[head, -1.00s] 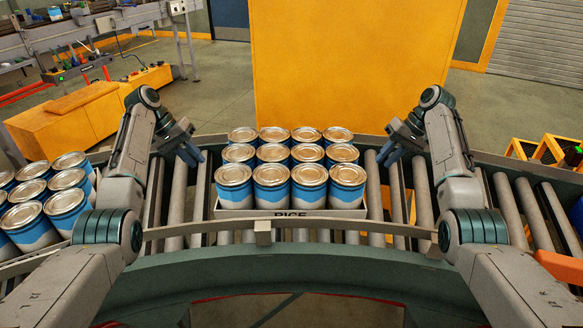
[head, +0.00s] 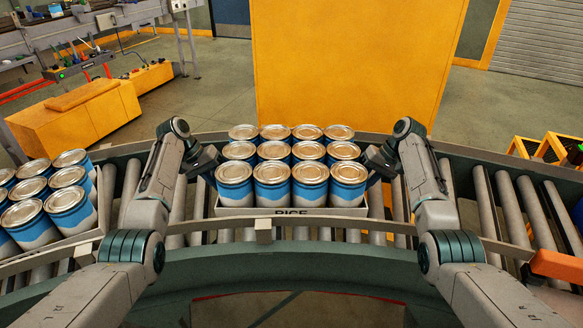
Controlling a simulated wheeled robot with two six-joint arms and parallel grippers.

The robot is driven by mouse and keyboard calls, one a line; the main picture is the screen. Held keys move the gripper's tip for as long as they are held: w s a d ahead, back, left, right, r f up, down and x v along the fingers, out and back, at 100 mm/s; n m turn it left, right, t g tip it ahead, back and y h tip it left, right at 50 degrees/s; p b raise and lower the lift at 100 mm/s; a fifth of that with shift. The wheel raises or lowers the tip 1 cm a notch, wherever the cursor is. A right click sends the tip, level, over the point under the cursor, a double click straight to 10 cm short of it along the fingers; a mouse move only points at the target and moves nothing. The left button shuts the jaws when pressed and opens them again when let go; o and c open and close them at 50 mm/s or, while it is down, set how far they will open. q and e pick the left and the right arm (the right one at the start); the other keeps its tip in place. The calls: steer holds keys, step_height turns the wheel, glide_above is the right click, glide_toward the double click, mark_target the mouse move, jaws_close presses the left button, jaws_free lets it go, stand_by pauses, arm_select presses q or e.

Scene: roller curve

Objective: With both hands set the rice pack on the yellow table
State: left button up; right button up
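The rice pack is a low grey tray (head: 292,212) marked RICE, filled with several blue-and-white cans (head: 272,185) with metal lids. It sits on the roller conveyor in the middle of the head view. My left gripper (head: 211,172) is at the pack's left side and my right gripper (head: 373,172) is at its right side. Both reach down beside the cans. Their fingertips are largely hidden by the cans and arms, so I cannot tell open from shut or whether they touch the pack. A tall yellow surface (head: 355,65), perhaps the yellow table, stands beyond the conveyor.
A second pack of similar cans (head: 68,203) stands on the conveyor at the left. A conveyor rail (head: 340,222) runs in front of the rice pack. Bare rollers (head: 490,205) lie to the right. A yellow block (head: 75,118) stands on the floor at the back left.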

arm_select(q)
steer(key=shift+r, duration=0.1)
jaws_close()
arm_select(e)
jaws_close()
arm_select(q)
steer(key=shift+a, duration=0.15)
arm_select(e)
steer(key=shift+d, duration=0.15)
stand_by(0.7)
arm_select(q)
steer(key=shift+r, duration=0.2)
arm_select(e)
steer(key=shift+r, duration=0.25)
arm_select(q)
steer(key=shift+w, duration=0.15)
arm_select(e)
steer(key=shift+w, duration=0.15)
